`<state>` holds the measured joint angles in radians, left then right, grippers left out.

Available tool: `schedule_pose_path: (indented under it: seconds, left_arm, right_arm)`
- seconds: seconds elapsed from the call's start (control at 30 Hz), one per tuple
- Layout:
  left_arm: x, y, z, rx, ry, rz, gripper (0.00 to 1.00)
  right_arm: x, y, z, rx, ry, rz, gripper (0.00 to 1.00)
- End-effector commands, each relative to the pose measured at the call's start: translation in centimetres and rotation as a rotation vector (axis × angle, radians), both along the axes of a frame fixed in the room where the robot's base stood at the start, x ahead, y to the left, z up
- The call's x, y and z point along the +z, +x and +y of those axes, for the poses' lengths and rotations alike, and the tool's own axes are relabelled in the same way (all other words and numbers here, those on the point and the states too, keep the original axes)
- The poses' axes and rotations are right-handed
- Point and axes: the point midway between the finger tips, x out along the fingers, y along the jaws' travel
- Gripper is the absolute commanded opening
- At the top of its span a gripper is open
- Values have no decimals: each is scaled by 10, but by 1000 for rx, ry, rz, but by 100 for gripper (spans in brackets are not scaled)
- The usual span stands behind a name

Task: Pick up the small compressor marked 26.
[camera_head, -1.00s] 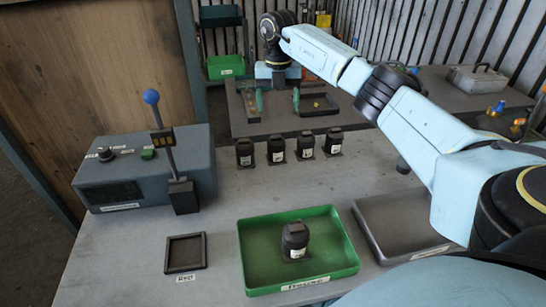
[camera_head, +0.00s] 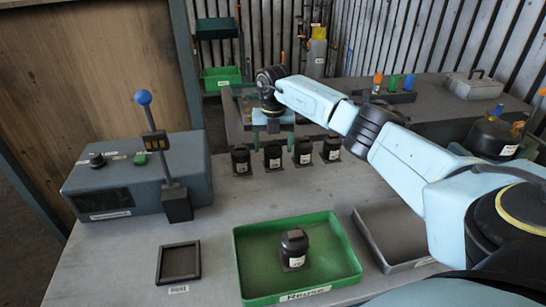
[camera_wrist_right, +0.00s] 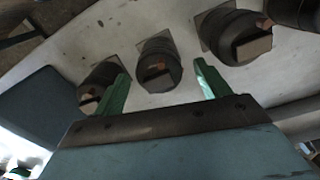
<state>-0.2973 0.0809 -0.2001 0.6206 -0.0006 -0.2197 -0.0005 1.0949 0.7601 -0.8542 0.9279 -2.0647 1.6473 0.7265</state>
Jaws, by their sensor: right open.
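Several small black compressors with white labels stand upright in a row across the table, from the left end one (camera_head: 240,160) through the second (camera_head: 272,157) and third (camera_head: 303,151) to the right end one (camera_head: 331,149). Another compressor (camera_head: 294,248) stands in the green tray. The labels are too small to read, so I cannot tell which is marked 26. My right gripper (camera_head: 272,132) is behind the row, near the second compressor. In the right wrist view its green fingers (camera_wrist_right: 161,69) are open and empty, with one compressor (camera_wrist_right: 158,62) ahead between them. My left gripper is not in view.
The green tray (camera_head: 246,277) is at the front, with a grey tray (camera_head: 366,232) to its right. A small dark frame (camera_head: 178,263) lies to its left. A grey control box with a blue-knobbed lever (camera_head: 144,98) stands at the left. The table between row and trays is clear.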

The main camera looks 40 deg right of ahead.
Motion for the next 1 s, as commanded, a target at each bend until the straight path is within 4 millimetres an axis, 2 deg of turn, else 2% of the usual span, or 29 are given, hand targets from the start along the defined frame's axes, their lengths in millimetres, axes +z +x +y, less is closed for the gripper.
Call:
schedule_pose_path:
  seconds: [0.03,0.2,0.47,0.9,1.0]
  left_arm:
    - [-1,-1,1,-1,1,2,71]
    - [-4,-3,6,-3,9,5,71]
    - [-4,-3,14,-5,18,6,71]
    - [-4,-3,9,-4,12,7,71]
    - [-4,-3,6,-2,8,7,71]
  right_arm:
    - [-10,0,0,-1,0,5,75]
    - [-35,1,0,-1,0,4,75]
    - [-39,1,0,0,-1,1,75]
    - [-39,1,0,0,-1,1,18]
    - [-37,2,0,0,-1,-2,8]
